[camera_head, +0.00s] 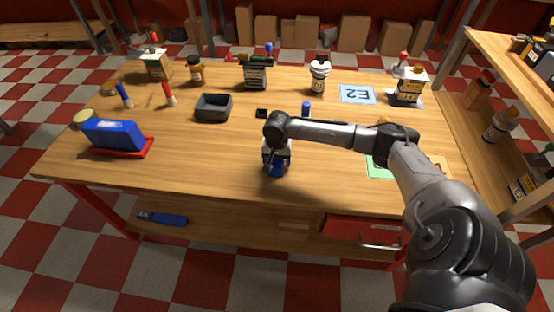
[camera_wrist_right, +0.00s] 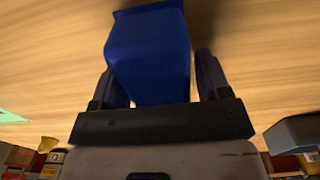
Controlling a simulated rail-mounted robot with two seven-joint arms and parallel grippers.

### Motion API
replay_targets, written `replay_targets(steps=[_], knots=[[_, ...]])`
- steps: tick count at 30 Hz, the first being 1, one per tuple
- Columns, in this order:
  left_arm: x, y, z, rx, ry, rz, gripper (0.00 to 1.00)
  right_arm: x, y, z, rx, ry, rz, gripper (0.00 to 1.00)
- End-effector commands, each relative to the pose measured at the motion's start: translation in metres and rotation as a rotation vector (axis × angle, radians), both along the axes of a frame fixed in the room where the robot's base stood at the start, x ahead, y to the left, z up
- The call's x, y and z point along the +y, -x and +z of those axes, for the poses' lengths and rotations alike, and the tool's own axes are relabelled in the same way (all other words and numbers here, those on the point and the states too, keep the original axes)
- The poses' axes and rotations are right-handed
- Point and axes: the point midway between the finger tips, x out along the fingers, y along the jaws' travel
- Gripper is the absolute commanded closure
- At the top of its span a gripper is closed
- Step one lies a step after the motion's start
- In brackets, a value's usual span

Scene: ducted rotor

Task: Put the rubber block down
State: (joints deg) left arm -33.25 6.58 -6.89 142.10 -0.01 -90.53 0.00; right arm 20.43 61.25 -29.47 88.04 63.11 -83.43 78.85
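The rubber block appears to be the dark blue block (camera_wrist_right: 150,50) in the right wrist view, where it fills the space between the two fingers. My left gripper is not in view.
A grey open bin (camera_head: 213,108) stands left of my gripper. A larger blue block (camera_head: 112,134) sits on a red tray (camera_head: 135,150) at the left. Bottles and an E2 card (camera_head: 358,94) line the back. Bare table lies left and front of the gripper.

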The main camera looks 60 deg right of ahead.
Motion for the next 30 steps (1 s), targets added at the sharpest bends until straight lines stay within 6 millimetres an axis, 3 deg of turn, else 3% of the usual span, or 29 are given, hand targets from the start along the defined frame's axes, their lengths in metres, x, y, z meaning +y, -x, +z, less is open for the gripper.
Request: replay_targets(steps=[3, 11, 30], knots=[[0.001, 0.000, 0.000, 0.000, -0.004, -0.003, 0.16, 0.000, 0.000, 0.000, 0.000, 0.000, 0.000, 0.20], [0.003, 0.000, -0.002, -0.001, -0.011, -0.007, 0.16, 0.000, 0.000, 0.002, -0.001, 0.001, 0.000, 0.20], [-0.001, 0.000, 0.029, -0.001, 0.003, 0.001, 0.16, 0.000, -0.001, 0.103, -0.002, -0.001, -0.001, 0.20]])
